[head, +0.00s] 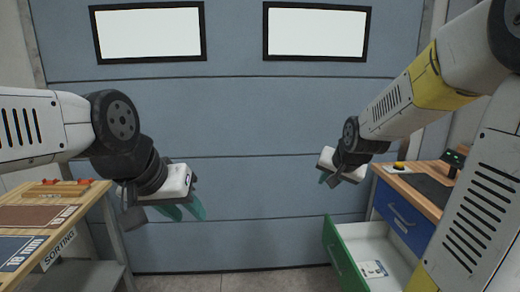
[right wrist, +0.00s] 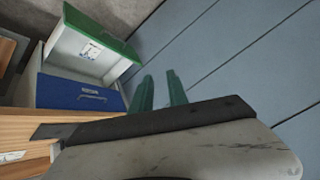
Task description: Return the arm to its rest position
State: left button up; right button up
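My left gripper (head: 184,210) hangs in the air at the left of the head view, right of the sorting table. Its two teal fingers point down, stand a little apart and hold nothing that I can see. My right gripper (head: 328,180) is in the air in the head view, just left of the workbench and above the open green drawer. Its fingers are small there. In the right wrist view the two teal fingers (right wrist: 160,92) stand apart with nothing between them.
The sorting table (head: 88,198) stands at the left. At the right is a wooden-topped workbench (head: 420,196) with a shut blue drawer (head: 400,213) and an open green-fronted drawer (head: 343,258) holding a small paper. A grey-blue door (head: 260,130) is behind; the middle floor is clear.

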jog(key=s+a+r+n+g, duration=0.1)
jog(key=s+a+r+n, duration=0.1)
jog(key=s, duration=0.9)
jog(key=s+a+r+n+g+y, duration=0.1)
jog(key=s+a+r+n, duration=0.2)
jog(key=s, duration=0.7)
jog(key=shift+s, duration=0.4)
dwell(0.8)
